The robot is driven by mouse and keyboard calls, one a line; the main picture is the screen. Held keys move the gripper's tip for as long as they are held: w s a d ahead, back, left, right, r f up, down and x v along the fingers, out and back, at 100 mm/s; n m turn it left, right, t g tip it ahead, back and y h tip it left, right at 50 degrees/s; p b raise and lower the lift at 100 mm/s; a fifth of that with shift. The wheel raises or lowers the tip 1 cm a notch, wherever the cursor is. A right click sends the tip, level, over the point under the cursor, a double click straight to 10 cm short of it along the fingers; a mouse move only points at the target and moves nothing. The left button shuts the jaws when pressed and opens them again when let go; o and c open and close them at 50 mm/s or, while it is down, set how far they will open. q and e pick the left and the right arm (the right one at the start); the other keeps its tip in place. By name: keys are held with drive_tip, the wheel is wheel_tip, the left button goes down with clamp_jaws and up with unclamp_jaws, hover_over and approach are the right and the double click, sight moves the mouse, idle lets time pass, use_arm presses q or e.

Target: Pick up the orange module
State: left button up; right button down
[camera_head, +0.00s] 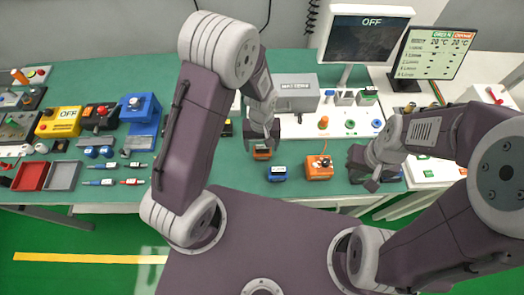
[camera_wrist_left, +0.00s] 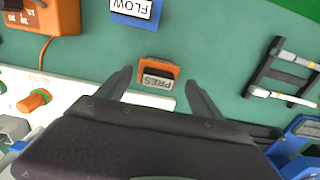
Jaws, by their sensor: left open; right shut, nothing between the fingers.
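The small orange module (camera_head: 262,153) lies on the green table below my left gripper (camera_head: 262,137) in the head view, partly hidden by it. In the left wrist view the orange module (camera_wrist_left: 158,66) has a grey face marked PRES and shows between the two spread fingers of the left gripper (camera_wrist_left: 158,79). The fingers are open and no grip on it shows. My right gripper (camera_head: 366,173) is shut and empty over the table's right part.
A blue FLOW module (camera_head: 277,173) and a larger orange box (camera_head: 319,168) with a cable lie close by; they also show in the left wrist view.

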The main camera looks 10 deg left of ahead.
sight(262, 152)
use_arm(q)
drive_tip(key=f, duration=0.4)
drive_tip(key=shift+s+d+f+p, duration=0.1)
drive_tip(key=shift+d+f+p, duration=0.1)
drive_tip(key=shift+f+p, duration=0.2)
drive_tip(key=shift+f, duration=0.2)
drive_tip(key=c, duration=1.2)
drive_tip(key=shift+o, duration=0.2)
drive_tip(key=shift+r, duration=0.2)
drive_tip(key=shift+r, duration=0.3)
wheel_tip(262, 152, up, 3)
drive_tip(key=shift+f, duration=0.1)
drive_tip(key=w+d+r+b, duration=0.2)
drive_tip(key=w+d+r, duration=0.4)
drive_tip(key=d, duration=0.4)
drive_tip(key=shift+r, duration=0.7)
